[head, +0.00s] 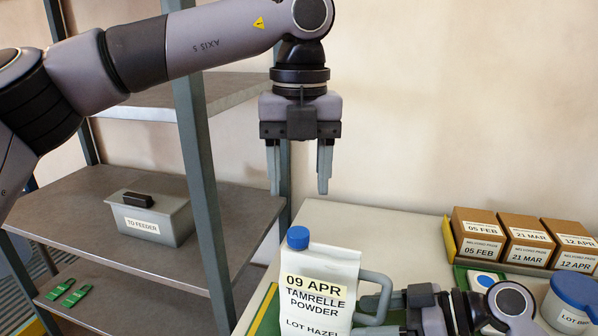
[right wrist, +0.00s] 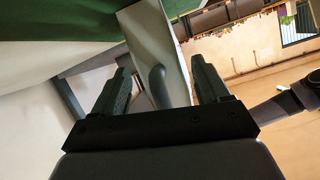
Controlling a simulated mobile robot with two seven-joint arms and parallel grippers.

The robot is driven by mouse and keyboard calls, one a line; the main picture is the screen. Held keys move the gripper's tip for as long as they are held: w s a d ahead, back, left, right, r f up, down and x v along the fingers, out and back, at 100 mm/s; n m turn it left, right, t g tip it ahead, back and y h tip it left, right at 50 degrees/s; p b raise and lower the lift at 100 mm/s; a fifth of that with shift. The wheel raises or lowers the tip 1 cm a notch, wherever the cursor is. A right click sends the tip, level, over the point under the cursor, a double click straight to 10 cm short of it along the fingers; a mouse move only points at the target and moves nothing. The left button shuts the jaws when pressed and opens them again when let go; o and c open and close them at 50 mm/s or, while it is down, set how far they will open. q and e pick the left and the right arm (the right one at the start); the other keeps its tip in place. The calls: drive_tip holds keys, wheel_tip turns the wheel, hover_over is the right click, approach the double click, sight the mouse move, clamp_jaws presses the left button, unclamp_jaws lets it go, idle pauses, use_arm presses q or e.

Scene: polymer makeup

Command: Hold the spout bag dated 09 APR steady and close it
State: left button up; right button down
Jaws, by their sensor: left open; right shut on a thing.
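The white spout bag (head: 325,262) labelled 09 APR, TAMRELLE POWDER, stands upright at the table's near left part. A blue cap (head: 298,238) sits on the spout at its top left; I cannot tell whether it is tight. My left gripper (head: 298,188) is open and empty, fingers pointing down, above the cap and apart from it. My right gripper (head: 366,308) is shut on the spout bag from the right, by its grey handle side. In the right wrist view the bag (right wrist: 150,35) shows between the fingers (right wrist: 160,90); the exact contact is unclear.
Boxes dated 05 FEB (head: 478,240), 21 MAR (head: 525,245) and 12 APR (head: 572,250) stand in a row at the back right. A blue-lidded tub (head: 570,310) is at the right edge. A shelf rack (head: 200,190) at left holds a grey TO FEEDER box (head: 165,223).

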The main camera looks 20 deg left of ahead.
sight(298, 232)
use_arm(q)
drive_tip(key=shift+n, duration=0.3)
use_arm(e)
drive_tip(key=shift+s+f, duration=0.1)
drive_tip(key=shift+f, duration=0.15)
use_arm(q)
drive_tip(key=shift+s+f, duration=0.1)
drive_tip(key=shift+f, duration=3.9)
clamp_jaws()
